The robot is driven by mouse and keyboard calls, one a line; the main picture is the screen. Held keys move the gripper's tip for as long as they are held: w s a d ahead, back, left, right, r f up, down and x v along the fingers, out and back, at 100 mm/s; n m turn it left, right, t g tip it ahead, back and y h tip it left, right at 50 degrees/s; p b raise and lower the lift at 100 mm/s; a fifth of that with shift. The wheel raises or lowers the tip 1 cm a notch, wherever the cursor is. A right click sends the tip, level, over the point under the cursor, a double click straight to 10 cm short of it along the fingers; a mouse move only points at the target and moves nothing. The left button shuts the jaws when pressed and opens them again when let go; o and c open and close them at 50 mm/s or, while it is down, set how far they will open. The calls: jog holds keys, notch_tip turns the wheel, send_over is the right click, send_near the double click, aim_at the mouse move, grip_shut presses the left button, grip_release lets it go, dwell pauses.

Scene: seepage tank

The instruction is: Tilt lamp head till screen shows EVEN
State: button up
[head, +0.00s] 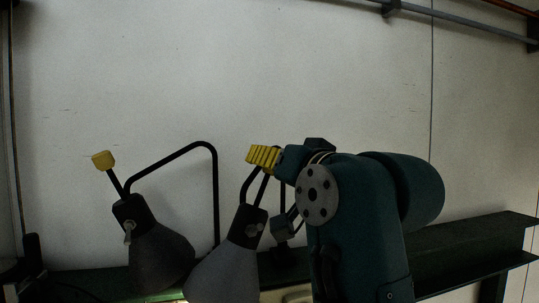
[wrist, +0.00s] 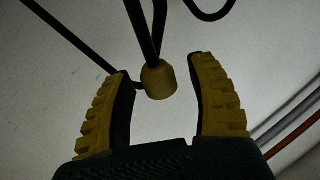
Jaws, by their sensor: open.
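Two lamps with dark cone-shaped heads hang side by side in the head view, a left lamp head (head: 160,258) and a right lamp head (head: 228,272). The left one has a tilt handle with a yellow knob (head: 102,160) pointing up and left. My gripper (head: 262,157) is above the right lamp head, at the top of its dark rods. In the wrist view a yellowish knob (wrist: 158,80) on a dark rod sits between the fingertips of my gripper (wrist: 162,68), with gaps on both sides. The gripper is open. No screen shows in either view.
A dark beam (head: 465,240) runs along the lower right behind my arm. A bent black lamp arm (head: 216,190) rises between the two lamp heads. The pale wall (head: 300,70) above is clear, with pipes (head: 460,18) at top right.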

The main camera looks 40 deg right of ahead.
grip_shut()
jog(key=shift+d+f, duration=0.25)
jog(key=shift+d, duration=0.2)
grip_release()
jog(key=shift+s, duration=0.1)
jog(key=v, duration=1.2)
